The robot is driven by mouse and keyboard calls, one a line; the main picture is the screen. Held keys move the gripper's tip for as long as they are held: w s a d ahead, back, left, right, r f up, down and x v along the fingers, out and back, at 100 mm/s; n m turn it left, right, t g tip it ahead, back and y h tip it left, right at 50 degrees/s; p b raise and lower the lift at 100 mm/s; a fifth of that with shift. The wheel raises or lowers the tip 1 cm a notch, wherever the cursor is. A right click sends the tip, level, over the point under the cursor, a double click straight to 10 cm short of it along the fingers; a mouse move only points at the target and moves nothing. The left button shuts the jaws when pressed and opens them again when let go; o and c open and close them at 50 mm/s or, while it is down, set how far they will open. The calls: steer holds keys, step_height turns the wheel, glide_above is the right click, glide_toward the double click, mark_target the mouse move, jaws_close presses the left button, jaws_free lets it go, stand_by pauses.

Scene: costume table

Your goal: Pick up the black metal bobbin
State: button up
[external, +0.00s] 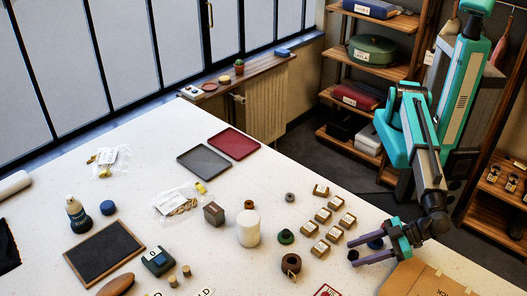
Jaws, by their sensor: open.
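A small dark round piece (353,254), which looks like the black metal bobbin, lies on the pale table near its right side. My gripper (355,253) reaches in from the right, low over the table. Its two purple fingers are apart, one on the far side and one on the near side of the dark piece. I cannot tell whether either finger touches it. A dark blue round piece (375,243) shows close by, partly hidden by the far finger.
Several labelled brown boxes (321,249) stand left of my gripper. Brown cardboard (427,281) lies at the near right. The table (350,285) is bare in front of the gripper.

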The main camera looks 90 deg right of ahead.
stand_by(0.5)
steer(key=c, duration=1.1)
steer(key=shift+r, duration=0.1)
steer(key=shift+r+b, duration=0.85)
steer(key=shift+r, duration=0.75)
steer(key=s+d+b, duration=0.1)
steer(key=s+d, duration=0.1)
steer(key=d, duration=0.2)
steer(key=s+d+r+b, duration=0.1)
steer(key=s+d, duration=0.2)
steer(key=d, duration=0.2)
steer(key=s+d+b, duration=0.1)
steer(key=s+d, duration=0.2)
steer(key=d, duration=0.1)
steer(key=shift+s+d+r+b, duration=0.2)
steer(key=shift+d+r+b, duration=0.1)
steer(key=shift+b, duration=0.05)
